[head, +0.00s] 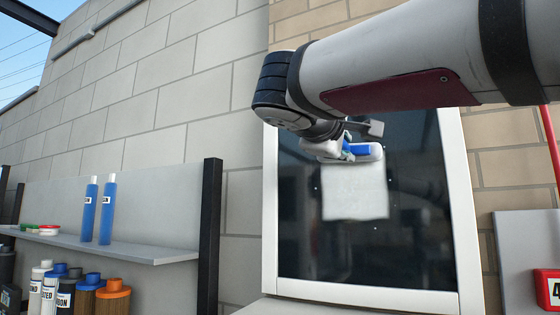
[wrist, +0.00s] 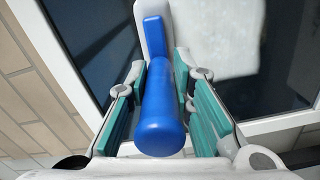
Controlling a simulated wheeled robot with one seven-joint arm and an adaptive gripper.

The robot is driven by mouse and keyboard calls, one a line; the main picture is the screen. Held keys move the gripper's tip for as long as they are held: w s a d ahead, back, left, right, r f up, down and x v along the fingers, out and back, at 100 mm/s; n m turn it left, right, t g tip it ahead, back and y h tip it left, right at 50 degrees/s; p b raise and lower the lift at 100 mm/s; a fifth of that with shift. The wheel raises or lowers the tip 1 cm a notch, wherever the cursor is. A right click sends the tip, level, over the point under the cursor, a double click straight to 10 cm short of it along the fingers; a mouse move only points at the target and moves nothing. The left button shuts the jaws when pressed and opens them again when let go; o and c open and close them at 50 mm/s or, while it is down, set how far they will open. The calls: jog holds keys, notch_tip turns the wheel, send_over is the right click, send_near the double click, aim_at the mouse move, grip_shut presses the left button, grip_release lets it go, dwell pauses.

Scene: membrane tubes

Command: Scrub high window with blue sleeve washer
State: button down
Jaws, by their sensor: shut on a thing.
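The window (head: 420,240) is a dark pane in a white frame on the brick wall, and its pane also shows in the wrist view (wrist: 290,60). My gripper (head: 347,150) is in front of its upper middle. In the wrist view my gripper (wrist: 165,105) has its teal-padded fingers on both sides of the blue handle of the washer (wrist: 160,115). A blue bar and pale head lie beyond the handle. In the head view a whitish square patch (head: 355,195) shows on the pane just below the gripper. I cannot tell whether the washer touches the glass.
A grey shelf (head: 120,248) at left holds two tall blue bottles (head: 89,212) and small red and green items. Several bottles with blue and orange caps (head: 113,296) stand below. A black post (head: 209,235) rises beside the shelf. A red box (head: 548,288) is at the right edge.

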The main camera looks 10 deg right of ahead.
jog(key=shift+f, duration=0.1)
jog(key=shift+f+b, duration=1.35)
jog(key=shift+f, duration=0.05)
jog(key=shift+f, duration=0.1)
jog(key=shift+f+b, duration=1.3)
jog(key=shift+b, duration=0.05)
jog(key=shift+f, duration=0.1)
jog(key=shift+f+b, duration=1.3)
jog(key=shift+b, duration=0.1)
jog(key=shift+f, duration=0.1)
jog(key=shift+f+b, duration=1.35)
jog(key=shift+f, duration=0.05)
jog(key=shift+f, duration=0.1)
